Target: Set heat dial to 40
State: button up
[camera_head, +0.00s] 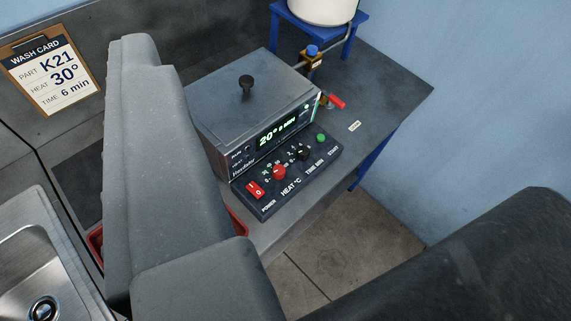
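The red heat dial (279,172) sits on the sloping black control panel (262,208) of a grey wash unit (243,90), above the label HEAT °C. Its scale numbers are small, and I cannot read its pointer surely. The lit display (278,132) shows 20° and a minutes figure too small to read surely. No gripper fingertips can be made out. Large dark parts of mine fill the left middle and the lower right. Nothing of mine visibly touches the dial.
A black time knob (303,153), green start button (321,138) and red power switch (255,190) flank the dial. A red-handled valve (336,102) is behind. The wash card (52,70) reads 30°. A sink (40,265) is at left. Open floor (350,240) lies in front.

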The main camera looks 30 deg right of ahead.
jog(key=shift+o, duration=1.5)
jog(key=shift+w+d, duration=0.1)
jog(key=w+d+f+n+g+y+b, duration=0.2)
jog(key=w+d+f+n+g, duration=0.1)
jog(key=w+d+f, duration=0.5)
jog(key=w+d+f+n+g+y+b, duration=0.15)
jog(key=d+f, duration=0.25)
jog(key=f, duration=0.4)
jog(key=w+d+f+g+b, duration=0.1)
jog(key=w+d+f, duration=0.25)
jog(key=f, duration=0.35)
jog(key=w+d+f+n+g+b, duration=0.1)
jog(key=d+f, duration=0.3)
jog(key=f, duration=0.4)
jog(key=n+g+b, duration=0.1)
jog(key=b, duration=0.1)
send_near(280, 171)
jog(key=shift+y, duration=0.45)
jog(key=x, duration=0.9)
jog(key=shift+w+d+f, duration=0.1)
jog(key=shift+d, duration=0.25)
